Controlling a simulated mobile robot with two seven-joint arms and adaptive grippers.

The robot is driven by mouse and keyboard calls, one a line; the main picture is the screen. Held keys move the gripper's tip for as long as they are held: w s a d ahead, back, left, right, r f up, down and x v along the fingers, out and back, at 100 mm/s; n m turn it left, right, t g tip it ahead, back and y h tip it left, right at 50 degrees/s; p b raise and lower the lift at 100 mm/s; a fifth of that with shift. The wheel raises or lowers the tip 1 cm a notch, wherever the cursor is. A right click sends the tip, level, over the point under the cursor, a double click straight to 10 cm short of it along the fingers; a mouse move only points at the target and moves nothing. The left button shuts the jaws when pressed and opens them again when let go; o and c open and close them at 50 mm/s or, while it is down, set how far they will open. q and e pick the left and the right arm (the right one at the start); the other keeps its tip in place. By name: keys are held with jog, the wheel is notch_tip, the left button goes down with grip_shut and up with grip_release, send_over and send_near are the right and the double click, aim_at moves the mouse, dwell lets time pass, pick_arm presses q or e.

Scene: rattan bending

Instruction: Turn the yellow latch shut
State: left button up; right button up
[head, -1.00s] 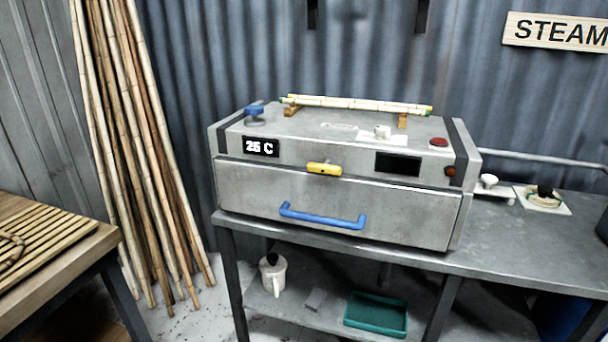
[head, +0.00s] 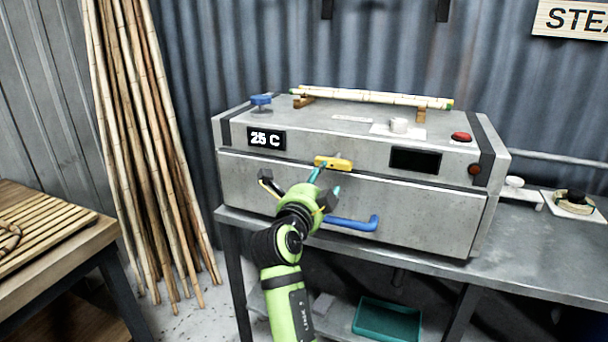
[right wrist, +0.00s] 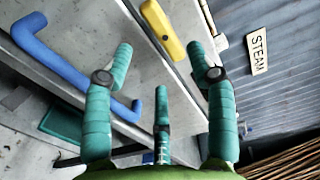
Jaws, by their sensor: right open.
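The yellow latch (head: 340,165) lies roughly level at the seam between the steel steamer's upper band and its front door (head: 430,205). It also shows in the right wrist view (right wrist: 163,29), beyond the fingertips. My right gripper (head: 302,180) is in front of the door, just below and left of the latch. Its three teal fingers are spread and empty in the right wrist view (right wrist: 160,55), with the latch ahead between the two outer ones. Contact with the latch is not visible. My left gripper is not in view.
The blue door handle (head: 355,224) is close below my right gripper, partly hidden by it. Tall canes (head: 150,150) lean at the left.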

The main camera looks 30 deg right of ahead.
aim_at(332, 168)
jog(key=p+x, duration=0.2)
jog(key=x, duration=0.3)
jog(key=shift+w+d+r+p, duration=0.2)
jog(key=shift+d+p, duration=0.1)
jog(key=shift+d, duration=0.1)
jog(key=shift+w+d+f, duration=0.15)
jog(key=shift+w+d, duration=0.2)
jog(key=shift+d, duration=0.05)
grip_shut()
